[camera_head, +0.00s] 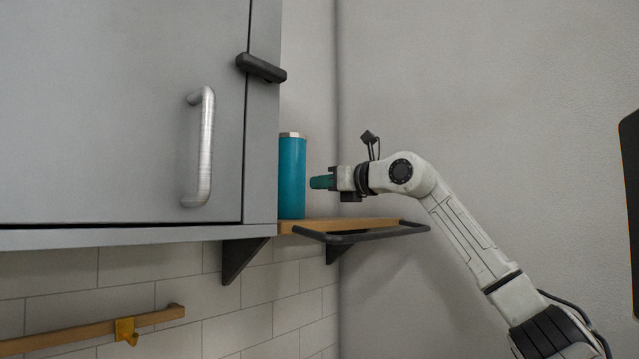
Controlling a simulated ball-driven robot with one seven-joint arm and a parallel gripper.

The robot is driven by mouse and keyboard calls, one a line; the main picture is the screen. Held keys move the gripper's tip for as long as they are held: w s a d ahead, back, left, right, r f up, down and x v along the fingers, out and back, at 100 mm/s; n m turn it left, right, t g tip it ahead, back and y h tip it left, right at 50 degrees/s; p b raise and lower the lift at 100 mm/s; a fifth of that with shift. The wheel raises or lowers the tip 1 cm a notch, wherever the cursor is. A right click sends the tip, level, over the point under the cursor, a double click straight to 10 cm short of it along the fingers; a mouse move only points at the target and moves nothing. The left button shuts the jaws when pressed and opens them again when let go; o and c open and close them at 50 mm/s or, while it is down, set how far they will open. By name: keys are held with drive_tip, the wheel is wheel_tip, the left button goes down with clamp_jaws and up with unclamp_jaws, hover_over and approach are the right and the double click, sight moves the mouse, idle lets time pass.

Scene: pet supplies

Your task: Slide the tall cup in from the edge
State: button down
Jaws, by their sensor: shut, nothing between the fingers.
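The tall cup (292,178) is a teal cylinder with a pale rim. It stands upright on a wooden shelf (350,223), close beside the grey cabinet. My gripper (312,182) is at the right of the cup, at about the middle of its height, pointing left. Its teal fingertips are shut and empty. A small gap shows between the fingertips and the cup in this view; how they line up in depth I cannot tell.
The grey cabinet (110,110) with a metal handle (203,148) fills the left. A dark rail (375,235) runs around the shelf's front. Below is a wooden bar (70,335) with a yellow hook (126,331). The space above my gripper is clear.

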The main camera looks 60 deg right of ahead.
drive_tip(key=shift+b+v, duration=0.35)
drive_tip(key=shift+v, duration=0.4)
drive_tip(key=b+v, duration=0.3)
drive_tip(key=v, duration=0.5)
drive_tip(key=shift+s, duration=0.4)
drive_tip(key=shift+f, duration=0.1)
